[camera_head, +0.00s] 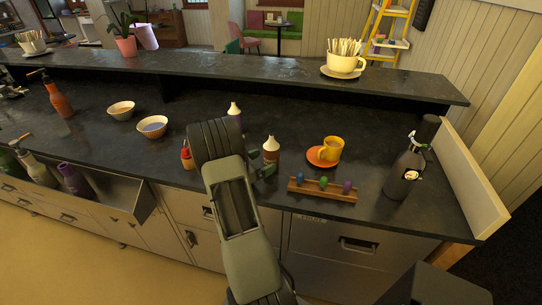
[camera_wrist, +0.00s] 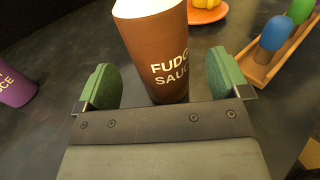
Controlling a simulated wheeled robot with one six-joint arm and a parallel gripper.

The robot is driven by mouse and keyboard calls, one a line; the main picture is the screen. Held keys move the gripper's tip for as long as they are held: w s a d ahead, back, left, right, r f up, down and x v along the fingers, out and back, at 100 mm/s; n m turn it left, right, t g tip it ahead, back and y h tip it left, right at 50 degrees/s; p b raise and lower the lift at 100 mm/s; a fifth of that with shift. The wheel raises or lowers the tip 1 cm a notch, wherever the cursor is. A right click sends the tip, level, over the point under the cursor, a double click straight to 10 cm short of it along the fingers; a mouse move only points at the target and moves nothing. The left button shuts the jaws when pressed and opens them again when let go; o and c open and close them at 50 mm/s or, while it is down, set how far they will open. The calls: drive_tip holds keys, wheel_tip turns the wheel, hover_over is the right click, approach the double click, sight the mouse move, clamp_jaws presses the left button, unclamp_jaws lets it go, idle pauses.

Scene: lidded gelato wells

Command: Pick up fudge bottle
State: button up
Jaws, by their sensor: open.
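The fudge bottle (camera_wrist: 158,50) is brown with a white top and the words "FUDGE SAUCE". In the wrist view it stands just beyond and between the two green finger pads of my gripper (camera_wrist: 162,85), with a gap on each side. My gripper is open and holds nothing. In the head view the fudge bottle (camera_head: 271,151) stands upright on the dark counter, just right of my arm's end.
A wooden rack (camera_head: 322,191) with coloured scoops and an orange saucer (camera_head: 316,157) with a yellow cup (camera_head: 331,147) lie to the right. A purple sauce bottle (camera_head: 234,112) stands behind, a red bottle (camera_head: 187,157) to the left. A dark spray bottle (camera_head: 405,172) stands far right.

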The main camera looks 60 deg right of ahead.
sight(265, 160)
drive_tip(key=shift+p+x, duration=0.55)
drive_tip(key=shift+x, duration=1.35)
drive_tip(key=shift+r, duration=0.1)
drive_tip(key=c, duration=1)
